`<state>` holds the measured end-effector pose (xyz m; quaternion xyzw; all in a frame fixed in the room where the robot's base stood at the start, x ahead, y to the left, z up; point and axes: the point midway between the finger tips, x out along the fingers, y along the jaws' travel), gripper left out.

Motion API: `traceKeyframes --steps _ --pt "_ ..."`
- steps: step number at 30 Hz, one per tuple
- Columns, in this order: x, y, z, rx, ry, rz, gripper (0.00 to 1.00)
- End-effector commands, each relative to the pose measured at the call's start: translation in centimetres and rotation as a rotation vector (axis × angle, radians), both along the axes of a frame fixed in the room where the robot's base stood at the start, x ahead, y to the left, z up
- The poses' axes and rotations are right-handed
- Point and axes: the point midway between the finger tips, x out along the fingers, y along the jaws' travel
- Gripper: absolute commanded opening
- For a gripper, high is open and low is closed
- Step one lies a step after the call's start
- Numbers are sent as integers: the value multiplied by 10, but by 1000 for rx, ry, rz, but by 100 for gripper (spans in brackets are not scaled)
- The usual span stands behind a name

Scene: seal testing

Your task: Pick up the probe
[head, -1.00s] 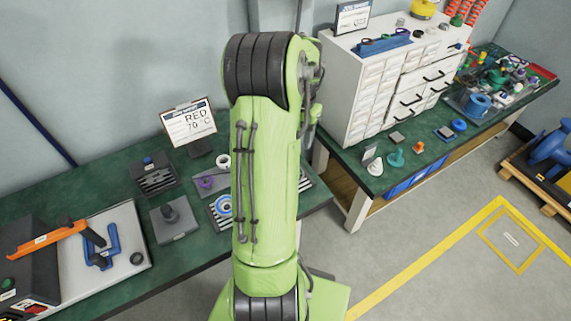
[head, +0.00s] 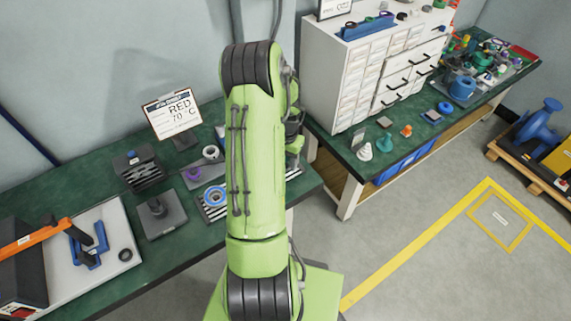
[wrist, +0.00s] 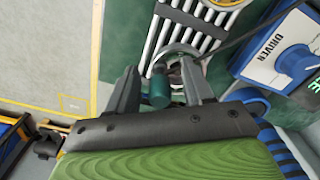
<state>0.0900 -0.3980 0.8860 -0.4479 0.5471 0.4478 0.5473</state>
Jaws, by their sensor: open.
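My gripper (wrist: 160,80) is open in the wrist view, with one dark finger on each side of a small teal cylinder (wrist: 159,90). The cylinder may be the probe, but I cannot tell for sure. It lies between the fingers, with visible gaps on both sides. A grey curved loop and a small dark piece show just beyond it. A dark cable (wrist: 240,38) runs from there up to the right. In the head view my arm hides the gripper and the area around it.
A striped rack (wrist: 190,30) lies beyond the fingers. In the head view, a RED 70 °C sign (head: 172,115) and a grey block (head: 160,215) stand on the green bench. A drawer cabinet (head: 335,85) stands behind right.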

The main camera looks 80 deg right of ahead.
Motion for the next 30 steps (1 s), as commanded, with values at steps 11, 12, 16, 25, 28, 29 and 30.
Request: traceKeyframes --steps 11,12,16,25,28,29,30 --pt "0 0 1 0 0 0 7" --pt "0 0 1 0 0 0 1" --pt "0 0 1 0 0 0 0" --pt "0 -1 27 -5 -1 0 0" --pt "0 -1 55 -6 -2 0 0" --pt "0 -1 62 -5 -1 0 0" --pt "0 -1 72 -5 -1 1 0"
